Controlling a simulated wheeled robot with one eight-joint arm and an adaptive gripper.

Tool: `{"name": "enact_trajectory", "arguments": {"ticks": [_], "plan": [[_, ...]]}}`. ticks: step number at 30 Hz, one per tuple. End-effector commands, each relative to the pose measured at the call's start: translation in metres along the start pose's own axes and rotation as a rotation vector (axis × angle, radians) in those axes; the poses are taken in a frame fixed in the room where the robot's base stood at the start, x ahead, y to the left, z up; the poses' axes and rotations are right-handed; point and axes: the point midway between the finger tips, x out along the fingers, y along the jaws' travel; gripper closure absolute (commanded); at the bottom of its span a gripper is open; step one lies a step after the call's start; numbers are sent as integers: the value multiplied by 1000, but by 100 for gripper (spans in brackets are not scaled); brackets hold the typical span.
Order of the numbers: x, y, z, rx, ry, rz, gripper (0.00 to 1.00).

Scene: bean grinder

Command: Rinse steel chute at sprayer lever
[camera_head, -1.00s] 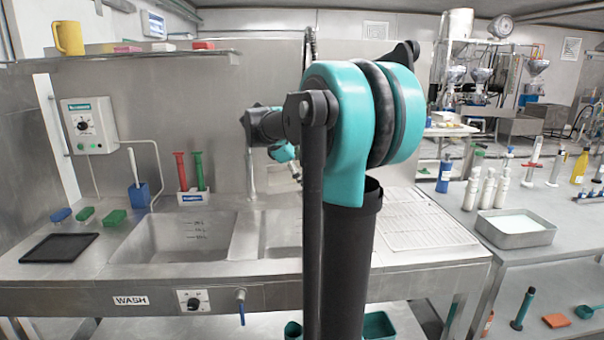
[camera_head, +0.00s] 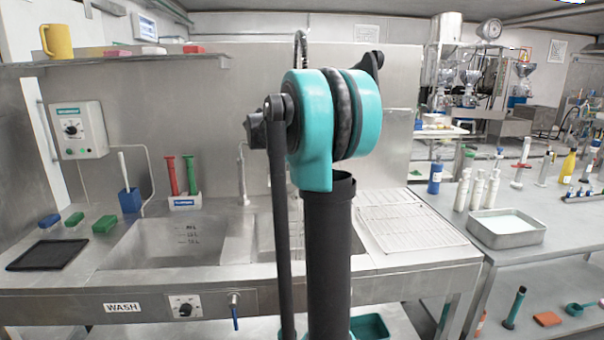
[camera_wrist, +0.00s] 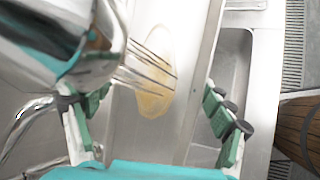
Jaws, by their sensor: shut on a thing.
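In the wrist view my gripper (camera_wrist: 155,122) has its green-padded fingers on both sides of a pale grey metal surface, which appears to be the steel chute (camera_wrist: 190,85). A yellow-brown stain (camera_wrist: 154,92) marks its middle. A shiny metal sprayer head (camera_wrist: 95,45) is close at the upper left, and thin streams run from it onto the stain. The sprayer's lever cannot be told apart clearly. In the head view my arm hides the gripper, the chute and the sprayer head; the looped hose (camera_head: 300,45) shows above it.
The sink basin (camera_head: 165,240) lies left of my arm, with a tap (camera_head: 242,175) behind it. A drainboard rack (camera_head: 405,228) lies right. Brushes, a black mat (camera_head: 48,255) and a control box (camera_head: 75,130) are at the left. A side table holds bottles and a metal tray (camera_head: 505,235).

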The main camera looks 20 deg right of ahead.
Motion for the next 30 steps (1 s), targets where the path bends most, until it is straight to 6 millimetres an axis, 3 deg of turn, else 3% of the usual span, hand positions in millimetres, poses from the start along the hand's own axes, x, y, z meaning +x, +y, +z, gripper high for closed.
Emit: {"name": "enact_trajectory", "arguments": {"ticks": [30], "plan": [[8,3,9,-1,0,0,62]]}}
